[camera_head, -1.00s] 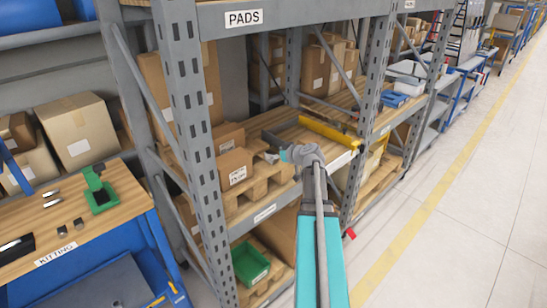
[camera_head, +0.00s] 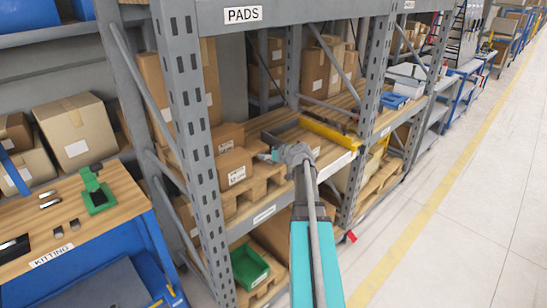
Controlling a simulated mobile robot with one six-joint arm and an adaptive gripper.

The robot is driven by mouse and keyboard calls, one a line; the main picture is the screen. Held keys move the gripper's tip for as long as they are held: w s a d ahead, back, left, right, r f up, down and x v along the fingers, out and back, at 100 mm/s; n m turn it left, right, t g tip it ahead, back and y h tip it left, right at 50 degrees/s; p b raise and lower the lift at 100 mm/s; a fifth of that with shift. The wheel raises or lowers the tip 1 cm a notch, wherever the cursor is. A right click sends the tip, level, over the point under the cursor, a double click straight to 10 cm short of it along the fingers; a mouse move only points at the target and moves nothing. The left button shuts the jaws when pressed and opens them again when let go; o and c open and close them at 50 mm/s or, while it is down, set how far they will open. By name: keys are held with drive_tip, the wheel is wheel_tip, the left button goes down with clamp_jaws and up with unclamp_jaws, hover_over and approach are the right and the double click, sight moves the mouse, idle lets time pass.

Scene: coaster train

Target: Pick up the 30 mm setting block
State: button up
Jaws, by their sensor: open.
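My gripper (camera_head: 265,156) is at the far end of my arm, small in the picture, over the front of the wooden rack shelf below the PADS sign. It is open, and I see nothing held in it. Several small metal and dark pieces lie on the wooden kitting bench (camera_head: 125,203) at the left. Two light metal pieces (camera_head: 50,200) lie near its back, and two small dark blocks (camera_head: 66,228) sit nearer the KITTING label. I cannot tell which piece, if any, is the 30 mm setting block. My gripper is well to the right of them.
A green fixture (camera_head: 97,190) stands on the bench. A grey rack upright (camera_head: 190,120) stands between the bench and my gripper. Cardboard boxes (camera_head: 234,167) and a yellow bar (camera_head: 328,133) are on the shelf. The aisle floor (camera_head: 450,230) at the right is clear.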

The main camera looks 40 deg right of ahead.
drive_tip(key=shift+c, duration=0.3)
clamp_jaws()
drive_tip(key=shift+r, duration=0.2)
wheel_tip(320, 180, up, 2)
drive_tip(key=p, duration=0.2)
drive_tip(key=shift+p, duration=0.3)
drive_tip(key=s+d+r+p, duration=0.4)
drive_tip(key=s+r+p, duration=0.6)
drive_tip(key=s, duration=0.3)
drive_tip(key=shift+s+d+r, duration=0.15)
drive_tip(key=shift+s+r, duration=0.05)
drive_tip(key=shift+r, duration=0.1)
